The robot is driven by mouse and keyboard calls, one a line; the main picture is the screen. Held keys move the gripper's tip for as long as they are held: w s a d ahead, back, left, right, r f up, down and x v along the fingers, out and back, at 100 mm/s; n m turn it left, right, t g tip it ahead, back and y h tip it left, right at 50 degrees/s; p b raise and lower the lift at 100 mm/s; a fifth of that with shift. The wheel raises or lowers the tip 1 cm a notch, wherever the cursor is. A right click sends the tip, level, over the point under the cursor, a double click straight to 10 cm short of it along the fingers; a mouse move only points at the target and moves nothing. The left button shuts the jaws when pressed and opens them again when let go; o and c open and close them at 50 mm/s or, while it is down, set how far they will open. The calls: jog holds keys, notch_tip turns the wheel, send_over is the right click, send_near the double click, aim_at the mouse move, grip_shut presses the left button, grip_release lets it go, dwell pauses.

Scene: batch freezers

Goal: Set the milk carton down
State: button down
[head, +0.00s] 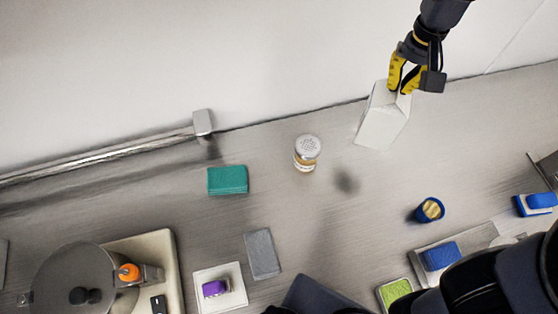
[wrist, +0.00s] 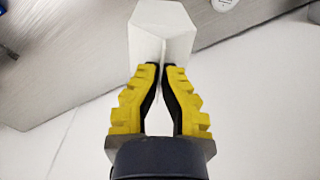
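The white milk carton (head: 382,118) is at the back of the grey metal counter (head: 290,215), right of center in the head view, and looks tilted there. My gripper (head: 403,84) is shut on the carton's top ridge. In the wrist view, the yellow-and-black fingers (wrist: 160,68) pinch the narrow top edge of the carton (wrist: 162,22), with its body extending beyond them. A dark blurred spot lies on the counter below and left of the carton in the head view. I cannot tell whether the carton's base touches the counter.
A shaker jar (head: 307,154) stands left of the carton, with a teal block (head: 227,180) farther left. A blue cup (head: 430,209) stands to the lower right. A metal rail (head: 110,157) runs along the back left. The counter between jar and cup is clear.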

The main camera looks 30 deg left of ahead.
jog(key=s+a+f+n, duration=0.3)
jog(key=s+a+n, duration=0.2)
jog(key=s+a, duration=1.55)
jog(key=s+d+f+n, duration=0.2)
jog(key=s, duration=1.1)
notch_tip(320, 180, down, 8)
jog(key=shift+s, duration=0.1)
jog(key=c, duration=1.2)
grip_release()
jog(key=shift+o, duration=0.2)
